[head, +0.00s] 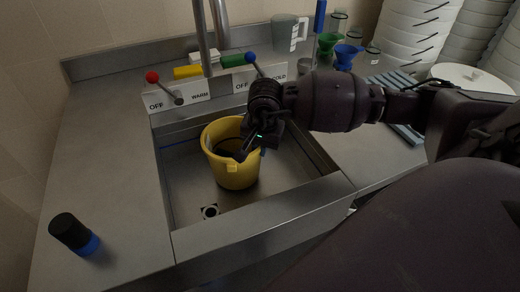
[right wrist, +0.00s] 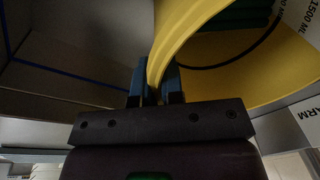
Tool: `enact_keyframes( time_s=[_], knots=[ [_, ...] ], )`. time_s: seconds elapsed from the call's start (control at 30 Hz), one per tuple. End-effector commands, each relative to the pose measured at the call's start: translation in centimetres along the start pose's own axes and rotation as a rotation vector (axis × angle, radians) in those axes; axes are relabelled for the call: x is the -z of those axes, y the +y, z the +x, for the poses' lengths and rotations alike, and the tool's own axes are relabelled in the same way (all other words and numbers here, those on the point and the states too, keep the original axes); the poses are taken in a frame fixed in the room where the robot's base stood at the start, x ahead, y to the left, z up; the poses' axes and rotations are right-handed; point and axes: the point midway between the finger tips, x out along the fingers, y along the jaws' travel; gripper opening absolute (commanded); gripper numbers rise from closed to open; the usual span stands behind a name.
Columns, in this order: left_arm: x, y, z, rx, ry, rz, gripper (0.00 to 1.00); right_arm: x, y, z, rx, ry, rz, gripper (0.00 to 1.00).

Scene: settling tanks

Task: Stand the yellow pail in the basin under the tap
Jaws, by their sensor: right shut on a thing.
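The yellow pail (head: 229,174) is upright inside the steel basin (head: 185,196), towards its back, in the head view. I cannot tell whether its bottom touches the basin floor. My right gripper (head: 250,149) is shut on the pail's right rim. In the right wrist view the yellow rim (right wrist: 172,45) passes between the two blue-grey fingers of my right gripper (right wrist: 159,82). The tap (head: 203,40) has steel pipes that come down behind the pail; its outlet is hard to make out. My left gripper is not in view.
A lever with a red knob (head: 152,77) and one with a blue knob (head: 250,58) stand on the panel behind the basin. A drain (head: 210,211) shows in front of the pail. Jug, funnels and white tubs stand back right.

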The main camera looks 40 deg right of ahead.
Motion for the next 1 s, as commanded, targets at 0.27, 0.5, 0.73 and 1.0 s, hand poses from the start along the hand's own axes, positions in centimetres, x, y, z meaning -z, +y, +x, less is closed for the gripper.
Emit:
enact_keyframes(
  time_s=[0.27,0.5,0.73,1.0],
  knots=[
    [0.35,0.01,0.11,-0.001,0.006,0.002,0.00,-0.08,0.08,1.08,0.001,0.001,0.000,0.00],
    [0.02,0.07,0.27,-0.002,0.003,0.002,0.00,-0.13,0.14,1.57,0.000,0.000,0.000,0.00],
    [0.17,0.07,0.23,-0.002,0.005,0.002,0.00,-0.13,0.15,1.43,0.000,0.000,0.001,0.34],
    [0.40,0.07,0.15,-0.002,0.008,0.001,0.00,-0.11,0.11,1.13,0.001,0.001,0.001,0.34]
  ],
)
